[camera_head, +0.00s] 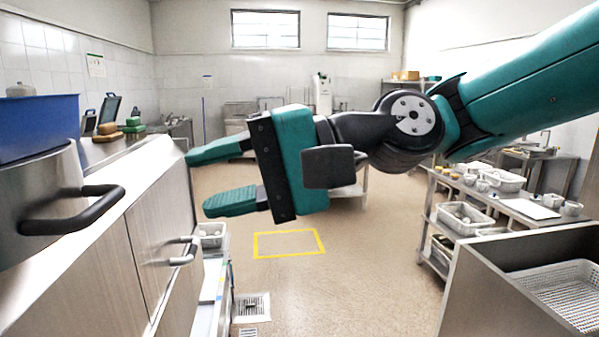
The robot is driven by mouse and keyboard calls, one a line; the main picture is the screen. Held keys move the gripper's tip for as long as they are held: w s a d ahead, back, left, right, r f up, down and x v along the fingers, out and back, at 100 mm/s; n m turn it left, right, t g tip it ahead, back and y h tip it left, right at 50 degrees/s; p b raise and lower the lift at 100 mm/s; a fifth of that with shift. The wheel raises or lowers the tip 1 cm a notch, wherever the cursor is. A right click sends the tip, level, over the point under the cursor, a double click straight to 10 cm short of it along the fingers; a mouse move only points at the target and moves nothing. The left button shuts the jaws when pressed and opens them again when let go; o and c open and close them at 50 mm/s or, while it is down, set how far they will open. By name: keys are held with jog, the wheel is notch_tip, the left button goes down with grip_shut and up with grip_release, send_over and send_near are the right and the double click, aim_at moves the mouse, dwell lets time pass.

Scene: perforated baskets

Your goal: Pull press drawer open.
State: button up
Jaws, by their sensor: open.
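My gripper (204,181) is in the middle of the head view, its two teal fingers pointing left and spread apart. Nothing is between them. The fingertips are near the wooden-faced cabinet front (113,258) at the left; I cannot tell whether they touch it. Two metal bar handles (185,255) stick out from the cabinet front, below the fingers in the picture. A curved steel front with a dark bar handle (88,212) is nearer at the left. I cannot tell which of these fronts is the press drawer. No drawer is visibly pulled out.
A blue bin (38,127) stands above the curved steel front. A shelf rack (515,208) with white baskets and a metal cabinet stand at the right. The floor (345,290) between is clear, with a yellow marked rectangle.

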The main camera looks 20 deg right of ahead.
jog(key=p+v, duration=0.8)
dwell(0.5)
jog(key=s+d+f+n+h+b, duration=0.1)
jog(key=s+f+n+h+b, duration=0.1)
jog(key=f, duration=0.4)
jog(key=s+d+f+n+g+h+b, duration=0.1)
jog(key=s+f+n+h+b, duration=0.1)
jog(key=s+f+n+h, duration=0.1)
jog(key=s+d+f+n+g+h+b, duration=0.1)
jog(key=s+d+f+n+h+b, duration=0.1)
jog(key=f+h, duration=0.4)
notch_tip(320, 180, down, 3)
jog(key=shift+s+f+n+b, duration=0.1)
jog(key=shift+s+n+b, duration=0.25)
jog(key=shift+n+b, duration=0.45)
dwell(0.5)
